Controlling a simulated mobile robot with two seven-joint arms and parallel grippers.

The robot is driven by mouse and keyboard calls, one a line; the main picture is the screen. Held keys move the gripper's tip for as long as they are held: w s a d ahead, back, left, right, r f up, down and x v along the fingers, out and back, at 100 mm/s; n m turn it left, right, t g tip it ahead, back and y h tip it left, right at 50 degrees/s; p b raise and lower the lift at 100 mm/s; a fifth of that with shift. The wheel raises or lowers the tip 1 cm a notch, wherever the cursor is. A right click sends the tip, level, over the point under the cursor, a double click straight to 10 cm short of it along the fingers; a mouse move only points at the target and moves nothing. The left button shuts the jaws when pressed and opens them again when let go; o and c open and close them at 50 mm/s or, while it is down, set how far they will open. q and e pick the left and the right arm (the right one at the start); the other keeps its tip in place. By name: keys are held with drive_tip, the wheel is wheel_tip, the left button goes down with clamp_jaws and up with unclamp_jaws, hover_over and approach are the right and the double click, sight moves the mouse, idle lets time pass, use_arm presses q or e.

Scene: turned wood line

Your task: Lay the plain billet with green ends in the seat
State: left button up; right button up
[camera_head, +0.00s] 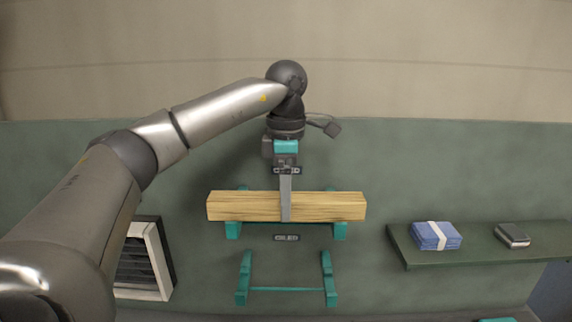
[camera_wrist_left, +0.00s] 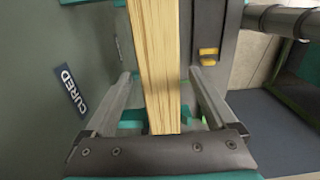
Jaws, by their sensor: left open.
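A long pale-wood billet (camera_head: 245,207) lies level across an upper pair of teal supports (camera_head: 233,231). No green shows clearly on its ends. My left gripper (camera_head: 285,205) is at the billet's middle, with one finger seen across its near face. In the left wrist view the billet (camera_wrist_left: 160,60) runs between the two spread fingers, with a gap on each side. A second teal stand (camera_head: 287,290) with two uprights is empty below. I cannot tell which stand is the seat. My right gripper is not in view.
A green shelf (camera_head: 450,256) at the right holds a blue cloth bundle (camera_head: 436,236) and a dark block (camera_head: 513,235). A white-framed slatted box (camera_head: 145,265) stands at the left by my arm. A "CURED" label (camera_wrist_left: 73,90) shows in the wrist view.

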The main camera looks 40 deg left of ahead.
use_arm(q)
wheel_tip(320, 180, up, 14)
drive_tip(key=p, duration=0.1)
drive_tip(key=shift+r+p, duration=0.2)
drive_tip(key=shift+p, duration=0.1)
idle(0.3)
